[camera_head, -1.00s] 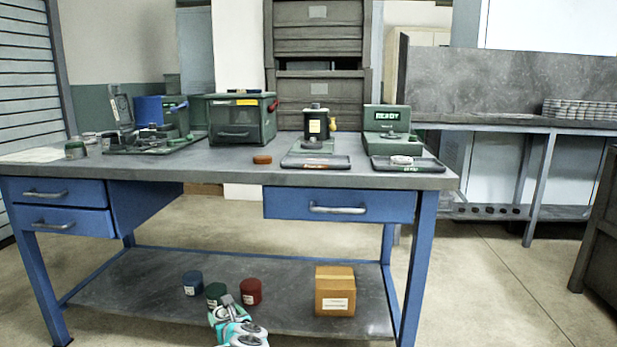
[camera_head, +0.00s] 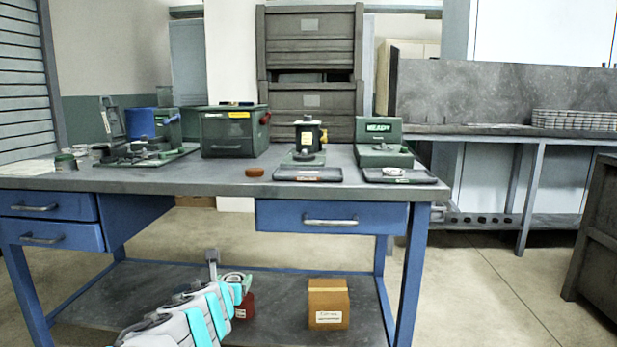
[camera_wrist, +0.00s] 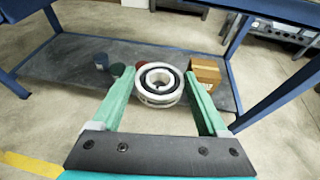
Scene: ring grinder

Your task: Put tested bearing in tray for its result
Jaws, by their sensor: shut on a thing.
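My gripper (camera_wrist: 160,78) is shut on a bearing (camera_wrist: 159,87), a pale metal ring with a dark inner band, held between the green fingers in the wrist view. In the head view, my arm reaches up in front of the bench's lower shelf and partly hides the held bearing. Two dark trays lie at the bench's front edge. The left tray (camera_head: 322,179) has an orange mark. The right tray (camera_head: 428,179) has a green mark, and a pale ring (camera_head: 394,171) lies on it. A green tester (camera_head: 379,130) showing "READY" stands behind the right tray.
The blue-framed bench (camera_head: 150,183) also holds a green box (camera_head: 234,135), a brown puck (camera_head: 255,171) and a small dark green device (camera_head: 307,138). A cardboard box (camera_head: 328,300) and a red jar (camera_head: 246,305) stand on the lower shelf. Open floor lies right of the bench.

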